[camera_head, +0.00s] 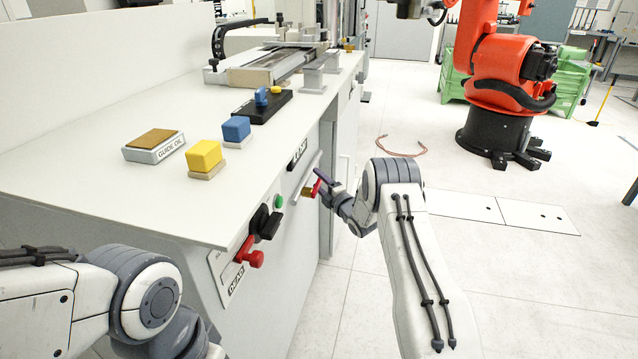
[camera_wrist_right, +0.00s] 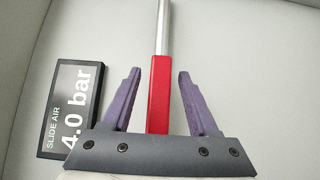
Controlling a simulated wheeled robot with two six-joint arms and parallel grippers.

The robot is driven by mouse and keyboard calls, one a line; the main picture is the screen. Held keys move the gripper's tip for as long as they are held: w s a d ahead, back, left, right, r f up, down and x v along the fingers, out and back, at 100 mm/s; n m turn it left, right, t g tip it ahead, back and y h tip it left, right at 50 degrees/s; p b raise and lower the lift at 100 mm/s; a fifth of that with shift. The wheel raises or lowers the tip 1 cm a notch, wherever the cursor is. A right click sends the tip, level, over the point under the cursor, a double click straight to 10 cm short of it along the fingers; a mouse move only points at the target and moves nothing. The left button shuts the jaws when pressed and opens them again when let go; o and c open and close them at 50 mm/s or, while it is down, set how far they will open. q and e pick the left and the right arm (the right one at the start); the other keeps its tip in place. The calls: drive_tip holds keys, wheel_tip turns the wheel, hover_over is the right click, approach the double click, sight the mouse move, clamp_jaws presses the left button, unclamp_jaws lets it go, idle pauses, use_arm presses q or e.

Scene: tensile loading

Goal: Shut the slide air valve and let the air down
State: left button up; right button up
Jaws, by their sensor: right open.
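The slide air valve has a red handle (camera_head: 315,186) on the front face of the bench, with a brass part beside it in the head view. In the right wrist view the red handle (camera_wrist_right: 158,95) lines up with a silver rod or pipe (camera_wrist_right: 163,25). My right gripper (camera_wrist_right: 159,78) is open, with purple fingers on either side of the handle and a gap on both sides. In the head view my right gripper (camera_head: 324,183) is at the valve. The slide air display (camera_wrist_right: 68,108) reads 4.0 bar. My left gripper is out of view.
A red knob (camera_head: 252,258), a black switch (camera_head: 265,222) and a green button (camera_head: 279,201) sit on the bench front. Yellow (camera_head: 204,155) and blue (camera_head: 236,129) blocks and a guide oil pad (camera_head: 155,145) stand on the bench top. An orange robot arm (camera_head: 503,70) stands behind.

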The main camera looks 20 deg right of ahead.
clamp_jaws()
idle(1.4)
